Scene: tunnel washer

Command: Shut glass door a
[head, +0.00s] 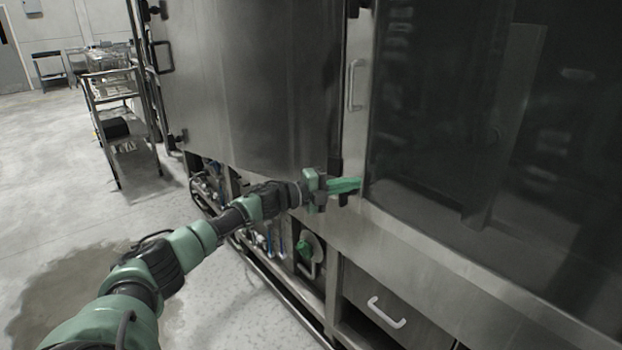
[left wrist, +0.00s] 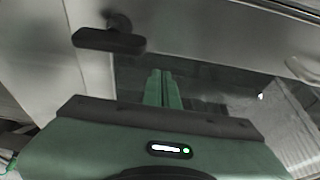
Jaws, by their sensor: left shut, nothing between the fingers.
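The large dark glass door (head: 490,120), which I take to be glass door a, fills the right of the head view. It has a steel frame and a vertical handle (head: 355,85) on its left side. I cannot tell whether it is fully shut. My left gripper (head: 357,184) is shut and empty, its green fingertips at the lower left part of the door frame, below the handle. I cannot tell whether they touch it. In the left wrist view the closed fingers (left wrist: 164,75) point toward a dark surface. My right gripper is not in view.
A steel panel (head: 245,80) with black latches stands left of the glass door. A wheeled rack (head: 112,90) stands at the back left. The floor at left is open, with a wet patch (head: 65,290).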

